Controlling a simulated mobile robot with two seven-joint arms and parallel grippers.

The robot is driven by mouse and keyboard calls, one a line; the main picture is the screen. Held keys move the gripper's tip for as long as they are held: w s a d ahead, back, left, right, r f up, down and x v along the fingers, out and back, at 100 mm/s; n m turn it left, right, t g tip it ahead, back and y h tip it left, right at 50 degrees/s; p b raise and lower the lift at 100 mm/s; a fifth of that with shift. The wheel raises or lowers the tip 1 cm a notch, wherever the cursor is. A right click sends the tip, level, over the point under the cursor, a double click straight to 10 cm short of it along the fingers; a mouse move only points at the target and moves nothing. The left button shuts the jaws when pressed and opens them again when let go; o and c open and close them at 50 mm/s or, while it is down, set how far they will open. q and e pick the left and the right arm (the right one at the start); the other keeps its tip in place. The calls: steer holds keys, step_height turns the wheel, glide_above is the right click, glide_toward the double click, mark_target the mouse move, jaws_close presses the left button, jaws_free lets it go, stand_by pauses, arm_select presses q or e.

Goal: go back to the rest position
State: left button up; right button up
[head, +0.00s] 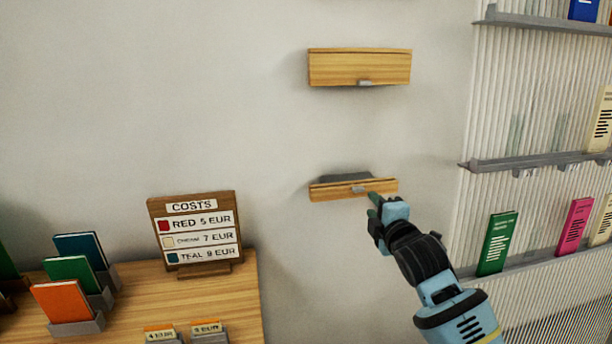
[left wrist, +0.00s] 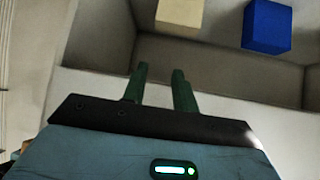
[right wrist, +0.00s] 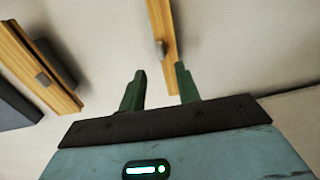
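My right gripper (head: 374,202) is in front of the wall, at the lower right of the lower wooden front (head: 330,193) in the head view. In the right wrist view its two green fingers (right wrist: 160,88) are apart, with nothing between them. One wooden front (right wrist: 162,20) shows beyond the fingertips, and another with a grey handle (right wrist: 40,65) is at the left. Whether a finger touches wood cannot be told. My left gripper (left wrist: 158,85) is outside the head view. In the left wrist view its fingers are apart and empty, below a pale compartment holding a cream block (left wrist: 180,15) and a blue block (left wrist: 267,27).
An upper wooden front (head: 358,68) is on the wall. Grey shelves (head: 540,160) with books stand at the right. A wooden table (head: 130,290) at the lower left bears a costs sign (head: 195,232) and colored cards in holders. The wall between is bare.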

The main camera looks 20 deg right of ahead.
steer(key=s+a+f+m+g+y, duration=0.1)
steer(key=s+a+f+m, duration=0.1)
steer(key=s+f, duration=0.45)
steer(key=s+a+f+m+g, duration=0.2)
steer(key=s+f, duration=0.1)
steer(key=f, duration=0.7)
steer(key=s+a+f+m+g+y, duration=0.1)
steer(key=s+a+f+m, duration=0.2)
steer(key=f, duration=0.5)
steer(key=s+a+f+m+g, duration=0.1)
steer(key=s+f, duration=0.3)
steer(key=s, duration=0.4)
steer(key=s+a+f+m+g, duration=0.1)
steer(key=s+f+m, duration=0.3)
steer(key=s, duration=0.5)
steer(key=s+a+f+m+g+y, duration=0.1)
steer(key=s+a+f+m, duration=0.1)
steer(key=s+f, duration=0.4)
steer(key=s+m, duration=0.1)
steer(key=s, duration=0.1)
steer(key=shift+s+a+g, duration=0.25)
steer(key=shift+s+g, duration=0.05)
steer(key=shift+s, duration=0.05)
